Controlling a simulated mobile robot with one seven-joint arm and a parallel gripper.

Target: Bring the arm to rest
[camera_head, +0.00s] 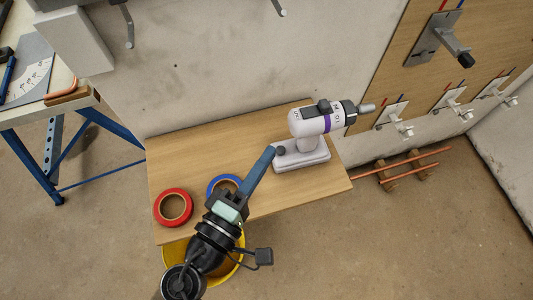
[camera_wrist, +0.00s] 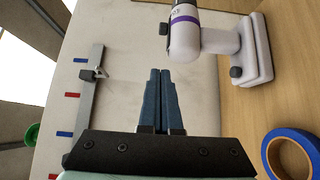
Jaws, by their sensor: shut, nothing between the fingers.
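My gripper (camera_head: 273,152) is at the end of my arm, over the wooden table in the head view. Its two blue-grey fingers are together with nothing between them. They also show side by side in the wrist view (camera_wrist: 160,100). In the head view the fingertips appear close to the base of a white and purple drill-like tool (camera_head: 312,124); I cannot tell whether they touch it. In the wrist view the tool (camera_wrist: 222,42) is at the upper right, apart from the fingers.
A red tape roll (camera_head: 173,207) and a blue tape roll (camera_head: 222,184) lie on the wooden table (camera_head: 185,150). A yellow bucket (camera_head: 176,252) is partly hidden below the table edge. Copper pipes (camera_head: 405,167) lie on the floor at right. A blue-legged bench (camera_head: 45,110) stands at left.

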